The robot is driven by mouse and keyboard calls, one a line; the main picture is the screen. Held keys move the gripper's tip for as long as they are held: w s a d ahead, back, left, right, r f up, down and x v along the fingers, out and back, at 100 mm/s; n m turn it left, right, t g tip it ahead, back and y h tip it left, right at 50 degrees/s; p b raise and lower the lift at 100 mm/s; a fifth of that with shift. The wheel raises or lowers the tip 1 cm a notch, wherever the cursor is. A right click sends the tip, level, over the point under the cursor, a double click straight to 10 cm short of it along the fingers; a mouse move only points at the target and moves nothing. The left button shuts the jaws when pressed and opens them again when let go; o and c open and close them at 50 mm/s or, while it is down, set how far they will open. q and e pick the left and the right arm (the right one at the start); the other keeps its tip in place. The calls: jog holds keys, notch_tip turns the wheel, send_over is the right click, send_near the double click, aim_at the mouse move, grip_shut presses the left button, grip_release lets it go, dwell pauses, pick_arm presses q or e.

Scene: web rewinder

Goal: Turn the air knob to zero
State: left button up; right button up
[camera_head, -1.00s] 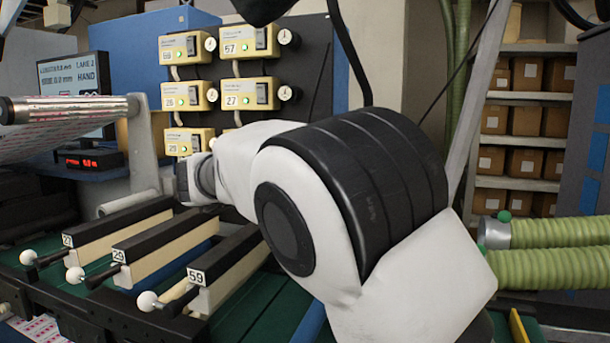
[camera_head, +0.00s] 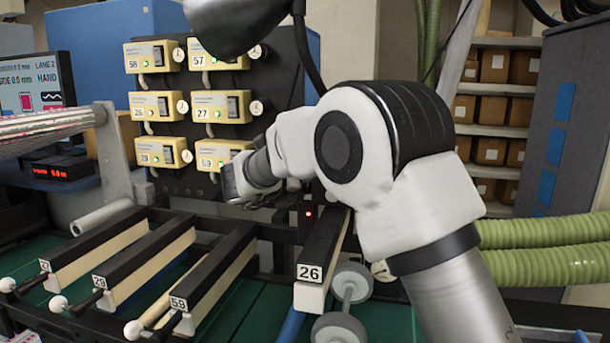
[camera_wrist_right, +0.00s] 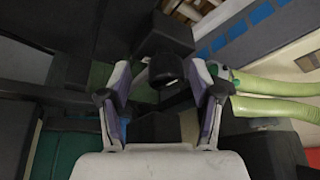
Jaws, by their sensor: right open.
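In the right wrist view, my right gripper (camera_wrist_right: 160,84) is open, with one finger on each side. A dark round knob (camera_wrist_right: 166,67) shows between and just beyond the fingertips, in front of a black block. I cannot tell whether the fingers touch it, and no scale or pointer is readable on it. In the head view, my right arm reaches in from the lower right and its wrist end (camera_head: 238,181) is beside the lower right yellow box. The fingertips are hard to make out there. My left gripper is not in view.
Yellow numbered boxes (camera_head: 211,107) with small gauges are on a dark panel behind the wrist. Numbered bars with white ball handles (camera_head: 133,329) are at the left. The bar marked 26 (camera_head: 311,272) is below my arm. Green hoses (camera_head: 545,232) run at the right.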

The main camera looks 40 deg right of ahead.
jog(key=shift+w+d+f, duration=0.15)
jog(key=shift+w+d, duration=0.1)
jog(key=shift+d, duration=0.4)
jog(key=shift+d+f, duration=0.1)
jog(key=shift+d, duration=0.2)
jog(key=shift+s, duration=0.3)
jog(key=shift+a, duration=0.2)
jog(key=c, duration=0.4)
jog(key=shift+a, duration=0.1)
jog(key=c, duration=0.7)
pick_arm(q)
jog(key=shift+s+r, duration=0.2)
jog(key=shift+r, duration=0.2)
pick_arm(e)
jog(key=shift+c, duration=0.2)
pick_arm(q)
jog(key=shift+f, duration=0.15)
